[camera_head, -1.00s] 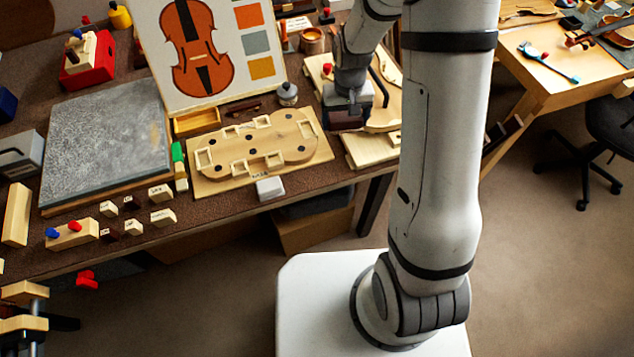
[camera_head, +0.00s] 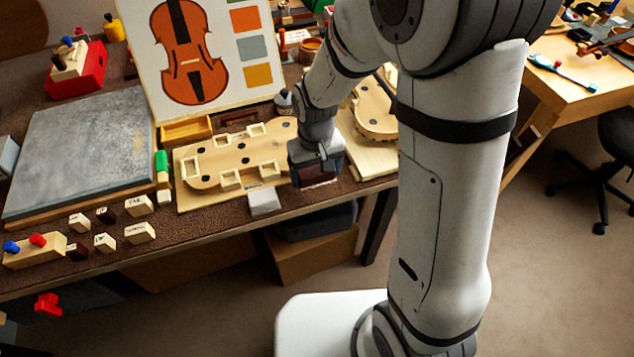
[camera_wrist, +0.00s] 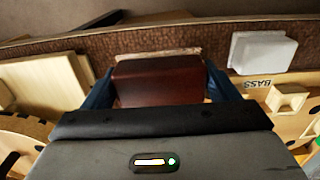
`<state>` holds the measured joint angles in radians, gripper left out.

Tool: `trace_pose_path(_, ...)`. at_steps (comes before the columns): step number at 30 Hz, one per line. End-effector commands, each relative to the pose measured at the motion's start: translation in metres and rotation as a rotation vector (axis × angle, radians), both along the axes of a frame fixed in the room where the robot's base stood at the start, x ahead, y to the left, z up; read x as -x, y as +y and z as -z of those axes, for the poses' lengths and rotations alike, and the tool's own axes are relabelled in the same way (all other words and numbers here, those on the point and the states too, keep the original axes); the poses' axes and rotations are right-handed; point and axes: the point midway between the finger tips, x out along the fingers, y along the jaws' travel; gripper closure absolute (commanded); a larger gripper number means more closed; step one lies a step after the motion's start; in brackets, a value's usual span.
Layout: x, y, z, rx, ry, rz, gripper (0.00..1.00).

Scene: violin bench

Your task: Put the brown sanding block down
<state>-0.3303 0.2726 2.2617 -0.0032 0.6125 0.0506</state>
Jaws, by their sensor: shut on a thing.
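The brown sanding block (camera_wrist: 158,80) is a dark reddish-brown block with a paler layer along its far edge. My gripper (camera_wrist: 160,92) is shut on it, with a blue finger on each side in the wrist view. In the head view my gripper (camera_head: 317,172) is over the bench near its front edge, at the right end of the violin mould board. The block (camera_head: 318,183) shows only in part below the fingers there. I cannot tell whether it touches the bench.
The mould board (camera_head: 188,202) lies left of my gripper, with a white block (camera_head: 264,201) in front. A pale wooden board (camera_head: 372,160) lies to the right. Small labelled blocks (camera_head: 139,232) and a grey slab (camera_head: 80,150) are further left. Brown bench top (camera_head: 215,225) shows along the front.

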Motion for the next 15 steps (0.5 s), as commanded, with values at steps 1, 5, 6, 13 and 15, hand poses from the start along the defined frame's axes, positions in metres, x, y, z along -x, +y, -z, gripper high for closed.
trace_pose_path(1, 0.0, 0.0, 0.004, 0.001, 0.002, 0.0, 0.52)
trace_pose_path(5, 0.001, -0.001, 0.019, 0.001, 0.004, 0.001, 0.52)
trace_pose_path(6, 0.001, -0.001, 0.025, 0.001, 0.004, 0.001, 0.52)
trace_pose_path(13, 0.0, -0.001, 0.039, 0.0, 0.0, 0.001, 0.52)
trace_pose_path(15, 0.0, -0.001, 0.039, 0.0, 0.0, 0.002, 0.52)
